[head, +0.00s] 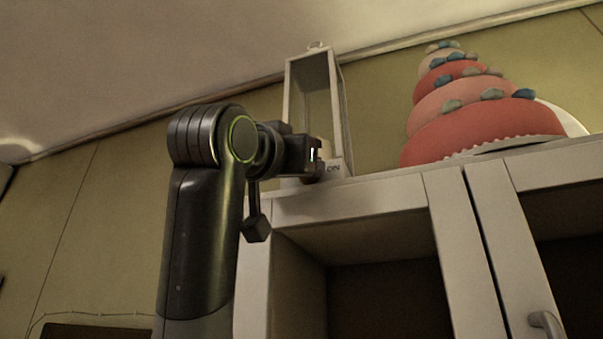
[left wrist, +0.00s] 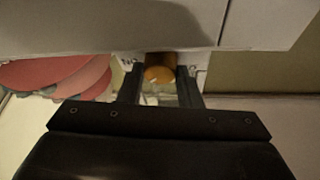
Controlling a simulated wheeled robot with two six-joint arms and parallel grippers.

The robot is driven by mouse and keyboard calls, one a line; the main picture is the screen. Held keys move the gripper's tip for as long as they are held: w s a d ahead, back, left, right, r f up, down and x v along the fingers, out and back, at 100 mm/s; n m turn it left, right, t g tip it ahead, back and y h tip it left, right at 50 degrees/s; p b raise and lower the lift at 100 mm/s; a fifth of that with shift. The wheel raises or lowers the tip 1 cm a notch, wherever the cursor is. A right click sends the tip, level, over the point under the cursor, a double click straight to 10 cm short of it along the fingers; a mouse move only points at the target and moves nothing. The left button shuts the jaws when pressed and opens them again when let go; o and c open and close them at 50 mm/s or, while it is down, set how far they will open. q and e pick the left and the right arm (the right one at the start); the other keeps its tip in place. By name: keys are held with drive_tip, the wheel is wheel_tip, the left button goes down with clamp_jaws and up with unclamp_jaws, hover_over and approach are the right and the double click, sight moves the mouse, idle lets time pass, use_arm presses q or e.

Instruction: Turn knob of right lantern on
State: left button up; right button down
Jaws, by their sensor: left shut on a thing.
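A white-framed lantern (head: 339,110) stands upright on the cabinet top in the head view. The letters "ON" show on the front of its base. My left gripper (head: 318,163) is at the lantern's base, with its fingers level with the lettering. In the left wrist view, a round orange-brown knob (left wrist: 159,75) sits between the two fingers of my left gripper (left wrist: 160,87), which are shut on it. The gripper hides the knob in the head view, and its turn position cannot be read. My right gripper is not in view.
A white cabinet (head: 350,195) with framed doors lies under the lantern. A tiered pink and red cake (head: 480,128) stands on the cabinet top to the right, apart from the lantern. A door handle (head: 545,323) shows at lower right.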

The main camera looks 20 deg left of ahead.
use_arm(q)
drive_tip(key=shift+a+r+m+g+h, duration=0.1)
drive_tip(key=shift+m+g+h, duration=0.45)
drive_tip(key=shift+m, duration=1)
drive_tip(key=shift+d+m+g+h, duration=0.1)
drive_tip(key=shift+m+g+h, duration=0.15)
drive_tip(key=shift+m+h, duration=0.85)
drive_tip(key=shift+a+r+m+g+h, duration=0.1)
drive_tip(key=shift+m+g+h, duration=0.25)
drive_tip(key=shift+m, duration=1.6)
drive_tip(key=shift+f+g, duration=0.1)
drive_tip(key=shift+g, duration=0.15)
drive_tip(key=o, duration=0.9)
drive_tip(key=shift+c, duration=0.2)
drive_tip(key=shift+o, duration=0.5)
drive_tip(key=shift+w, duration=0.1)
drive_tip(key=shift+f, duration=0.1)
drive_tip(key=shift+f, duration=0.1)
